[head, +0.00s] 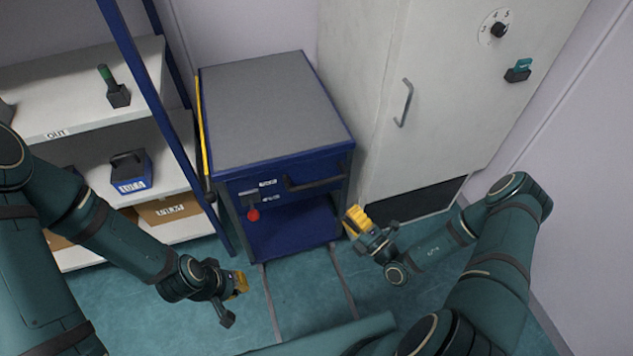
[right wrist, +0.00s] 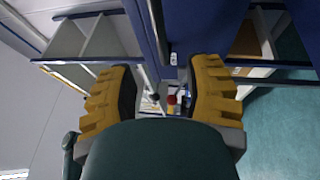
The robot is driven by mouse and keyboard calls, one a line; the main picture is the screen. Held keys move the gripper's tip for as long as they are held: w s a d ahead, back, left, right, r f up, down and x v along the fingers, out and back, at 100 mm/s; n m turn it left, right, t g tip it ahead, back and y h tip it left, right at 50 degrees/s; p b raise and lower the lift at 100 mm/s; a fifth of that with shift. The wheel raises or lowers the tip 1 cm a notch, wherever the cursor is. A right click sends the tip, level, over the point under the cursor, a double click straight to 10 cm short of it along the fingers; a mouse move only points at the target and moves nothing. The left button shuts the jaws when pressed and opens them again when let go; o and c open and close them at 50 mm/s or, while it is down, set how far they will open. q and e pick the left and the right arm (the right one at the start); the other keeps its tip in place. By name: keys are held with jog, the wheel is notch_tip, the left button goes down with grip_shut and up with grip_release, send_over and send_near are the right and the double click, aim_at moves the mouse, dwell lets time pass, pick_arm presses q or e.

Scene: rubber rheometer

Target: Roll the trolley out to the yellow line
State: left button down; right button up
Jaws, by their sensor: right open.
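The trolley (head: 277,115) is a blue cart with a grey top, standing between the shelf rack and the tall white cabinet. Its front has a dark horizontal handle (head: 315,182) and a red knob (head: 253,215), with an open lower bay. My right gripper (head: 355,220) is near the trolley's front right corner, low beside it. In the right wrist view its yellow fingers (right wrist: 162,88) are apart with nothing held between them. My left gripper (head: 238,283) hangs above the floor, left of and in front of the trolley; its jaws are unclear. I see no yellow line on the floor.
Two grey floor strips (head: 270,300) run forward from the trolley. A shelf rack (head: 70,108) with labelled boxes stands left, and a white cabinet (head: 440,90) with a handle stands right. A thin yellow bar (head: 202,130) shows along the trolley's left side. The floor in front looks clear between my arms.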

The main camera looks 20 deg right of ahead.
aim_at(319, 181)
jog(key=b+x, duration=0.1)
jog(key=x, duration=1.2)
jog(key=shift+a, duration=0.1)
jog(key=shift+o, duration=0.2)
grip_shut()
